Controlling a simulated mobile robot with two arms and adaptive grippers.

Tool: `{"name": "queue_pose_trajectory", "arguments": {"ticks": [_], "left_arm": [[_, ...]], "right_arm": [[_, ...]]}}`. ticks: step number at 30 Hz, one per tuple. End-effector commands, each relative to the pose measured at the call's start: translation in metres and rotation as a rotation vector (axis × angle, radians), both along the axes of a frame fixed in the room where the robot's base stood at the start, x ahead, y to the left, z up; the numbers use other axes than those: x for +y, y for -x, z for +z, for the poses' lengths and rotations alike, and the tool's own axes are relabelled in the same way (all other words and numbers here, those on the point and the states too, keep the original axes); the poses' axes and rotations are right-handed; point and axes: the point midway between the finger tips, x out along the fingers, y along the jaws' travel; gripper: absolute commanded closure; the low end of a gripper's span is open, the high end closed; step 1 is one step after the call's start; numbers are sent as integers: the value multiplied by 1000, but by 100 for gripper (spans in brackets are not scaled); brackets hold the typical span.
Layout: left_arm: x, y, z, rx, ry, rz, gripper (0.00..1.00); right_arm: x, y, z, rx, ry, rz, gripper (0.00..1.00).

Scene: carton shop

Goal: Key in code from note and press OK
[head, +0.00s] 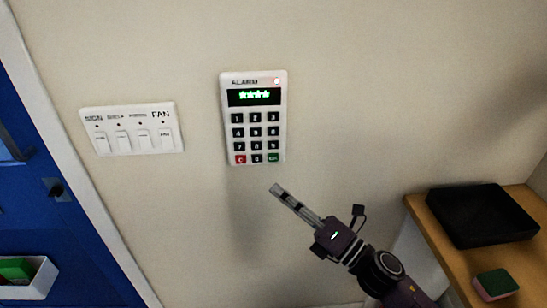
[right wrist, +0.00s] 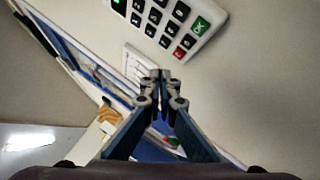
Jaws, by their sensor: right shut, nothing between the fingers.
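The white alarm keypad (head: 254,118) is mounted on the wall in the head view. Its display (head: 254,96) shows several green stars, and a small red light glows at its top right. The red C key (head: 240,159) and the green OK key (head: 273,157) are in its bottom row. My right gripper (head: 276,189) is shut and empty, just below the keypad and apart from it. In the right wrist view the shut fingertips (right wrist: 158,75) are below the keypad's lower edge, with the green key (right wrist: 199,26) up and to the right. No note shows. My left gripper is not in view.
A white switch panel (head: 132,129) with several switches, one marked FAN, is left of the keypad. A blue door (head: 60,240) with a white bin (head: 30,280) is at far left. A wooden shelf (head: 455,272) at right holds a black tray (head: 480,213) and a sponge (head: 496,284).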

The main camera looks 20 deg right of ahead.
Motion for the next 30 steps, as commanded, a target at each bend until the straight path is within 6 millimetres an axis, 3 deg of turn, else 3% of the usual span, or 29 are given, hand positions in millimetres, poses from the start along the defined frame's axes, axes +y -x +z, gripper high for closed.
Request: {"name": "queue_pose_trajectory", "arguments": {"ticks": [13, 30], "left_arm": [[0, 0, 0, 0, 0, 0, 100], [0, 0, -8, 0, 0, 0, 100]], "right_arm": [[-2, -7, 0, 0, 0, 0, 100], [-21, -76, -1, -2, 0, 1, 100]]}}
